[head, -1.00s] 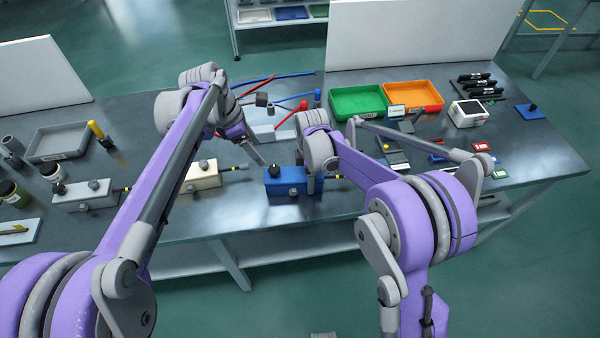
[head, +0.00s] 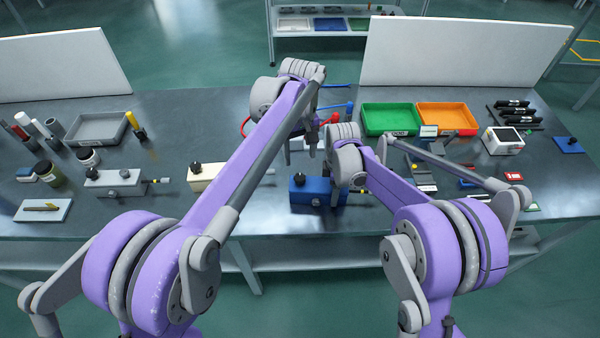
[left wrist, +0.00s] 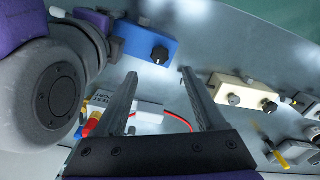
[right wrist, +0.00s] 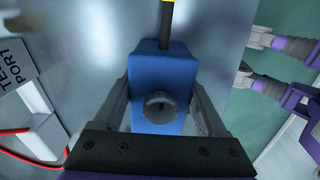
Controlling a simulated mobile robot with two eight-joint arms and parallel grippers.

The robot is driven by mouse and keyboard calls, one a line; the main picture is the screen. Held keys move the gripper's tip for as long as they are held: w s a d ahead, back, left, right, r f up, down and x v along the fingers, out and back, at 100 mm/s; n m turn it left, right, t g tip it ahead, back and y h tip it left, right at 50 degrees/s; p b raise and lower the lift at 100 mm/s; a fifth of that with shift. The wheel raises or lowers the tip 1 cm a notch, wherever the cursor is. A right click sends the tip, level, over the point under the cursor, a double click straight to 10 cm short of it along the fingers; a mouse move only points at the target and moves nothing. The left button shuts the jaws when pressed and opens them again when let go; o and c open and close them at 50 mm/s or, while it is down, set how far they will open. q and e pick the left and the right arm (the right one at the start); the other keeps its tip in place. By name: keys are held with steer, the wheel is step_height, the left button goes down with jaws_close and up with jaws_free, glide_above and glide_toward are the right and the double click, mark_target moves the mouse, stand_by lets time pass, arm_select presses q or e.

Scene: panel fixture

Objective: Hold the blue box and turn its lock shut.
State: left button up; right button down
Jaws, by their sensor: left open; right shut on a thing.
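The blue box (head: 306,192) stands near the table's front edge, with a dark round knob (left wrist: 160,53) on it. My right gripper (right wrist: 160,92) is shut on the blue box, with one finger on each side. In the right wrist view a slotted grey knob (right wrist: 160,105) faces the camera, and a dark rod with a yellow band (right wrist: 167,18) sticks out of the box's far end. My left gripper (head: 301,150) is open and empty behind the box. In the left wrist view its fingers (left wrist: 158,78) are apart, clear of the knob.
A beige box (head: 207,176) and a pale grey box (head: 112,180) stand to the left. A white test port block (right wrist: 30,100) with a red cable lies close to my grippers. Green (head: 391,119) and orange (head: 446,117) trays are behind at right.

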mark_target(300, 177)
arm_select(q)
step_height(300, 177, down, 9)
steer(key=shift+r, duration=0.15)
jaws_close()
stand_by(0.5)
